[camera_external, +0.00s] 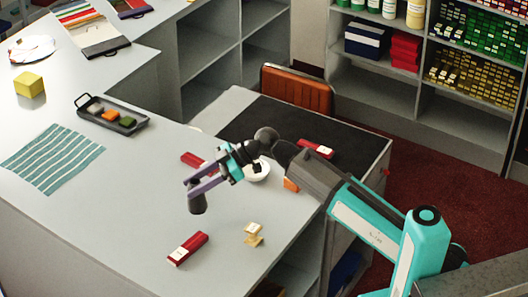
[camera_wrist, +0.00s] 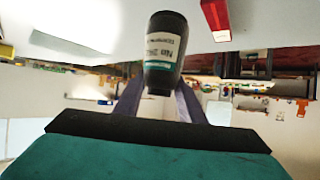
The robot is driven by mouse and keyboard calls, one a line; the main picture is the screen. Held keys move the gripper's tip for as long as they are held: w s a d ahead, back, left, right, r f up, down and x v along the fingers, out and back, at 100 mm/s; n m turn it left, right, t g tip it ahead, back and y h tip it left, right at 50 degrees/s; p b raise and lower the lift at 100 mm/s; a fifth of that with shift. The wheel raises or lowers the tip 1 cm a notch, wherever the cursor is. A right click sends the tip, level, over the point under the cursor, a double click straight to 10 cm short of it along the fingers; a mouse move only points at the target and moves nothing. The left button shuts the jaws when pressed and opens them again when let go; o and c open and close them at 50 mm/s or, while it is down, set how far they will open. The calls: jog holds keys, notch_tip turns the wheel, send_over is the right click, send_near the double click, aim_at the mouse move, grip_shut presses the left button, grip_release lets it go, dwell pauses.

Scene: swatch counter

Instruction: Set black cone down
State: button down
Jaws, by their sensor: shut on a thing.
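The black cone (camera_external: 197,204) is between the fingers of my gripper (camera_external: 199,187), above the grey counter (camera_external: 140,215). In the outside view it hangs below the fingers, close to upright; I cannot tell whether its bottom touches the counter. In the wrist view the cone (camera_wrist: 166,27) shows a white label with dark print and a teal band, and the purple fingers of my gripper (camera_wrist: 158,100) are shut on it.
A red block (camera_external: 188,248) and a cream spool-like piece (camera_external: 254,235) are in front. Another red piece (camera_external: 192,160) and a white dish (camera_external: 257,170) are behind. A striped teal cloth (camera_external: 52,157), dark tray (camera_external: 112,118) and yellow cube (camera_external: 29,84) lie left. Counter between cloth and cone is clear.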

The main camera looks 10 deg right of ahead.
jog(key=shift+f, duration=0.55)
jog(key=shift+w, duration=0.1)
jog(key=w+a+f+p, duration=0.1)
jog(key=w+a+p, duration=0.3)
jog(key=w+a, duration=0.6)
jog(key=shift+a+f, duration=0.25)
jog(key=shift+a, duration=0.9)
jog(key=shift+f, duration=0.15)
jog(key=shift+f+p, duration=0.85)
jog(key=shift+f, duration=0.75)
jog(key=shift+f, duration=0.15)
jog(key=c, duration=1.2)
grip_release()
